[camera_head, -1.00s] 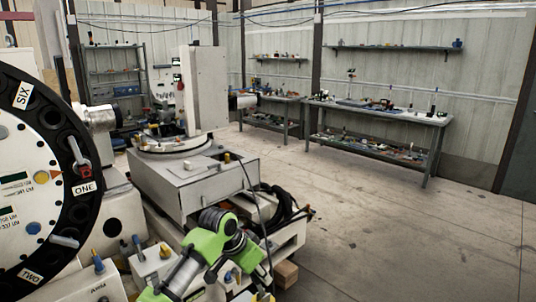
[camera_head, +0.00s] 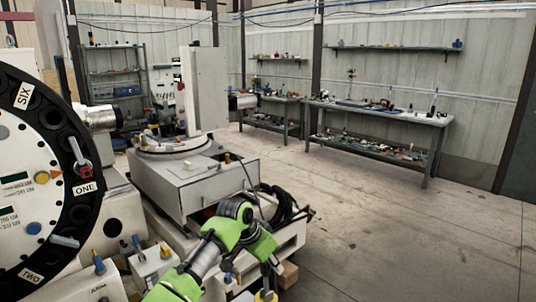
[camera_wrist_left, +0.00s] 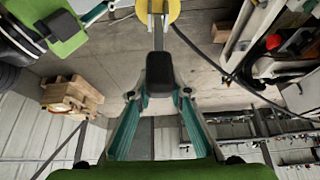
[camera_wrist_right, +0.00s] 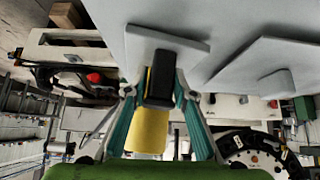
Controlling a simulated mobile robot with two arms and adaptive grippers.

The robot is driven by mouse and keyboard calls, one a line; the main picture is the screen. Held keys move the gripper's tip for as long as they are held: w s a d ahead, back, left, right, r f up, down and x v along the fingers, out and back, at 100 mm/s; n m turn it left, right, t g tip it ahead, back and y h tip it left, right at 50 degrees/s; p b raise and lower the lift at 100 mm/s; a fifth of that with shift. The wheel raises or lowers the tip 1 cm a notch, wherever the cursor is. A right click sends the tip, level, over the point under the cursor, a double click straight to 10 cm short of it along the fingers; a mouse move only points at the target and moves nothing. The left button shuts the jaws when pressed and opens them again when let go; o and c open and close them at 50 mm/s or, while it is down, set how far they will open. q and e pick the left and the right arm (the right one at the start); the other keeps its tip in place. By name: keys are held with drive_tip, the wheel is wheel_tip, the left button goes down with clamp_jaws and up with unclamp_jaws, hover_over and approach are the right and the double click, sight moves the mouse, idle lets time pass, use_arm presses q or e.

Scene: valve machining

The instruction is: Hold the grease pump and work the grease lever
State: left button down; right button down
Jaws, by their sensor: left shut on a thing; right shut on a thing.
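My left gripper (camera_head: 266,281) reaches down at the bottom of the head view, its tips partly cut off. In the left wrist view (camera_wrist_left: 160,92) it is shut around a black piece at the end of a thin grey bar, the grease lever (camera_wrist_left: 182,38), which runs up to a yellow round part. My right gripper (camera_wrist_right: 163,95) shows only in its wrist view. It is shut at a black piece with a yellow cylinder, seemingly the grease pump (camera_wrist_right: 148,130), just behind it. The exact contact is hidden in both wrist views.
A large white dial with a black numbered ring (camera_head: 80,130) stands close on the left. A grey machine (camera_head: 185,185) is behind, with black cables (camera_head: 285,205) at its right. A workbench (camera_head: 375,112) stands against the back wall. The floor (camera_head: 390,230) on the right is clear.

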drive_tip(key=shift+s+a+f, duration=0.15)
drive_tip(key=shift+s+f, duration=0.25)
drive_tip(key=shift+f, duration=0.05)
use_arm(q)
drive_tip(key=shift+w+d+r, duration=0.1)
drive_tip(key=shift+w+d, duration=0.3)
drive_tip(key=shift+d, duration=0.2)
drive_tip(key=shift+w+d, duration=0.35)
drive_tip(key=shift+d, duration=0.25)
drive_tip(key=c, duration=2.8)
unclamp_jaws()
drive_tip(key=shift+a, duration=0.1)
use_arm(e)
drive_tip(key=shift+w+r, duration=0.15)
drive_tip(key=shift+r, duration=0.05)
use_arm(q)
drive_tip(key=o, duration=0.5)
drive_tip(key=shift+c, duration=0.2)
use_arm(e)
drive_tip(key=shift+w+r, duration=0.1)
drive_tip(key=shift+w, duration=0.1)
drive_tip(key=shift+w+r, duration=0.1)
use_arm(q)
wheel_tip(320, 180, up, 6)
drive_tip(key=w+d, duration=0.1)
drive_tip(key=shift+r, duration=0.25)
use_arm(e)
drive_tip(key=shift+w+r, duration=0.1)
drive_tip(key=shift+r, duration=0.05)
